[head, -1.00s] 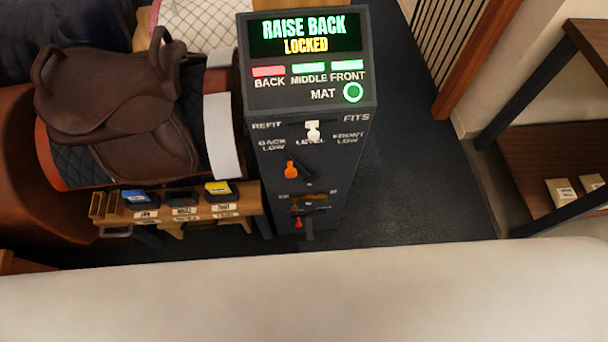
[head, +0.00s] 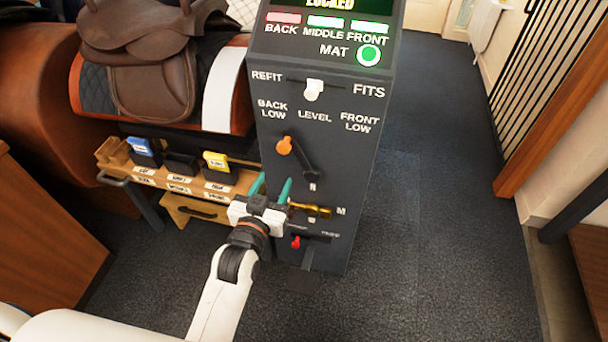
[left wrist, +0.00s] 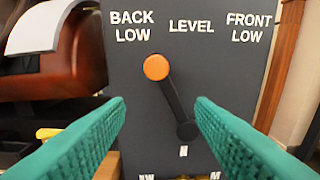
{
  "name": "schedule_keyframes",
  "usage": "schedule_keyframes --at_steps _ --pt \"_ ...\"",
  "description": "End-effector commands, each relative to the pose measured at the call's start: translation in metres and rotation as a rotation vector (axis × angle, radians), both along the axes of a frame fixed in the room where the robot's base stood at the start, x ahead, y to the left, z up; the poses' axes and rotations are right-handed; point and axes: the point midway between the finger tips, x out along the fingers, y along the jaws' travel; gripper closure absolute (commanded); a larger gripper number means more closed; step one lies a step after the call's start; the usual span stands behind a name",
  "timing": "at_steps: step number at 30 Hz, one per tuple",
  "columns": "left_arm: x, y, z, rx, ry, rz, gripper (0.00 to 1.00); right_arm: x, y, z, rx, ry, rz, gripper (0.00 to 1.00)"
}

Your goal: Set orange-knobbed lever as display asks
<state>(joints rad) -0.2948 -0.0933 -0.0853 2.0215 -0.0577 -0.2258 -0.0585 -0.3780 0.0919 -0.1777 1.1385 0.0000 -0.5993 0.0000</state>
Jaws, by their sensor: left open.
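The orange-knobbed lever (head: 284,146) sits on the front of the dark console (head: 330,150). Its arm tilts up and left from the pivot, with the orange knob below BACK LOW and left of LEVEL. The display (head: 327,4) is mostly cut off at the top; only part of LOCKED shows. My left gripper (head: 272,187) is open and empty, its teal fingers pointing up at the console just below the knob. In the left wrist view the orange knob (left wrist: 156,67) shows beyond and between the open fingertips (left wrist: 160,108), apart from them. My right gripper is out of view.
A white knob (head: 312,90) sits between REFIT and FITS. The BACK light (head: 284,17) is pink; MIDDLE and FRONT are green. A brass handle (head: 312,211) and a red knob (head: 296,242) are lower on the console. A saddle (head: 150,60) and wooden rack (head: 170,180) stand left. Floor at right is clear.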

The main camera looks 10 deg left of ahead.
Motion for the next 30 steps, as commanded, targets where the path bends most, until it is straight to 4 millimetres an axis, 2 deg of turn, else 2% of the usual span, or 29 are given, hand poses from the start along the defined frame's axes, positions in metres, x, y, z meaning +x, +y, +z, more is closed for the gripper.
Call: schedule_keyframes --at_steps 1,3,8,21,25,30 --pt "-0.001 0.003 0.006 -0.001 -0.032 0.008 0.50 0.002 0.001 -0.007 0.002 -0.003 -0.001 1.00" --pt "-0.001 0.005 0.017 -0.003 -0.057 0.014 0.50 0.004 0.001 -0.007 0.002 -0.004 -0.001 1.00" --pt "0.010 0.005 0.024 -0.003 -0.069 0.017 0.50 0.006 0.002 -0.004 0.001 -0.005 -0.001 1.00" --pt "0.093 0.002 0.023 -0.004 -0.066 0.016 0.50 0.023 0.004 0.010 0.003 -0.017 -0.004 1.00" --pt "0.109 0.002 0.022 -0.004 -0.065 0.017 0.50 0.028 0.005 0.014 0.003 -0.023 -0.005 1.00" --pt "0.118 0.002 0.022 -0.004 -0.063 0.017 0.50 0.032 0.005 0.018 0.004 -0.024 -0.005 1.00"
